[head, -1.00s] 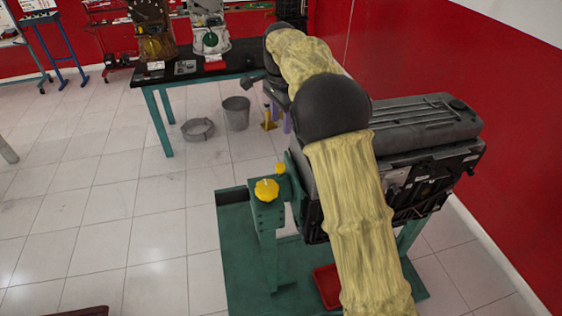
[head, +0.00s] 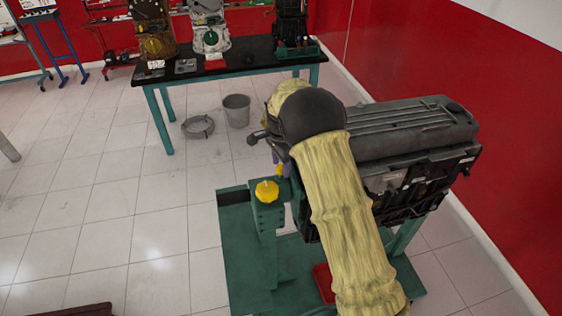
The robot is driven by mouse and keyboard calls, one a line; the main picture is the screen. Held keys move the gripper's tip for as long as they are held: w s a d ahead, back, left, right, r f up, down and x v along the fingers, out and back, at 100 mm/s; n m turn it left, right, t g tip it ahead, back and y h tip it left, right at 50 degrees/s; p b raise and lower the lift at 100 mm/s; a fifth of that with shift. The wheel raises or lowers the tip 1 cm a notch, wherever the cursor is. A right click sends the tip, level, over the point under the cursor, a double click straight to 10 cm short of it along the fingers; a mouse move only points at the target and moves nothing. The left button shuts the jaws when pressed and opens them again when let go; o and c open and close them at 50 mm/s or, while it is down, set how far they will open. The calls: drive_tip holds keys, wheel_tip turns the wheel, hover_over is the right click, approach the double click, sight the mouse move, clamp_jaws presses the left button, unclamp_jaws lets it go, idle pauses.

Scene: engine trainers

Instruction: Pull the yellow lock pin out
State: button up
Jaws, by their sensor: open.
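A yellow knob (head: 267,191) sits on top of the green post of the engine stand (head: 230,240). A smaller yellow piece (head: 287,170) shows just behind it, partly covered by my arm. I cannot tell which of the two is the lock pin. My gripper (head: 277,158) points down, just behind the yellow pieces. Its purple fingers show only in part beside my arm. It is open, and I see nothing held. Whether a finger touches the smaller yellow piece is not clear.
A grey engine (head: 410,130) fills the stand's right side, close to my arm. A red tray (head: 323,283) lies low on the stand. A black-topped table (head: 240,60) with engine units stands behind, a bucket (head: 236,110) near it.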

sight(281, 166)
drive_tip(key=shift+f, duration=0.2)
drive_tip(key=shift+c, duration=0.4)
clamp_jaws()
drive_tip(key=shift+r+p, duration=1.2)
drive_tip(key=shift+r, duration=1.1)
drive_tip(key=shift+w, duration=0.15)
drive_tip(key=shift+o, duration=0.3)
unclamp_jaws()
drive_tip(key=shift+r, duration=0.1)
